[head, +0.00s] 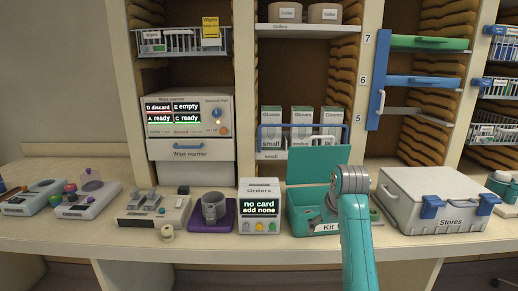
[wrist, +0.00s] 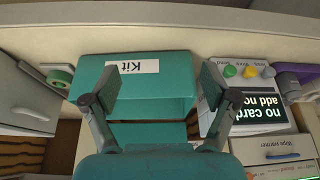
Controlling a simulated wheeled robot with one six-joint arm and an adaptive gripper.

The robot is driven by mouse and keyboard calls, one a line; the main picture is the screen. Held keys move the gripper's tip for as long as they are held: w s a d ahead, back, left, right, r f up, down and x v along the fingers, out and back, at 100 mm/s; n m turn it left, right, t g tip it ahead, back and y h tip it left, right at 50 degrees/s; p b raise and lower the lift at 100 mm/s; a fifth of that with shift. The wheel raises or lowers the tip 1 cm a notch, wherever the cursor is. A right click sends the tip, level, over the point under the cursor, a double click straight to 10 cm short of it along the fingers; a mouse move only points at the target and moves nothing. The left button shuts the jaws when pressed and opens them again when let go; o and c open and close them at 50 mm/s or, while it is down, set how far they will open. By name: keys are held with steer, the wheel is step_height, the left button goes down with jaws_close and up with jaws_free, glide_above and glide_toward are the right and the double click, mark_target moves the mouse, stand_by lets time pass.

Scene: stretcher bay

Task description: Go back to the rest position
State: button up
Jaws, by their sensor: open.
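My gripper (wrist: 160,84) is open in the wrist view, its two fingers spread wide with nothing between them. Beyond the fingers is the teal Kit box (wrist: 140,67), with its white label toward the top of this upside-down view. In the head view the Kit box (head: 297,222) stands on the counter with its lid (head: 312,168) raised. My arm rises in front of the box's right part and hides some of it. I cannot make out both fingertips in the head view.
The Orders unit (head: 260,206), showing "no card, add none", stands just left of the Kit box. The grey Stores case (head: 435,203) is close on the right. A purple tray (head: 228,222) holds a grey cup (head: 214,207). Shelves (head: 305,85) rise behind; the counter's front strip is mostly clear.

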steer(key=s+f+t, duration=0.1)
steer(key=s+f, duration=0.4)
steer(key=f, duration=0.6)
steer(key=s+f+t, duration=0.1)
steer(key=s+f, duration=0.3)
steer(key=f, duration=0.7)
steer(key=s+a+f+t, duration=0.1)
steer(key=s+f, duration=0.4)
steer(key=s, duration=0.3)
steer(key=s+f+t, duration=0.2)
steer(key=s+f, duration=0.4)
steer(key=s, duration=0.3)
steer(key=s+r+m+t, duration=0.1)
steer(key=s+r+t, duration=0.2)
steer(key=s, duration=1.8)
steer(key=s+r+t, duration=0.2)
steer(key=s+r, duration=1.3)
steer(key=shift+s+a, duration=0.15)
steer(key=shift+a, duration=0.15)
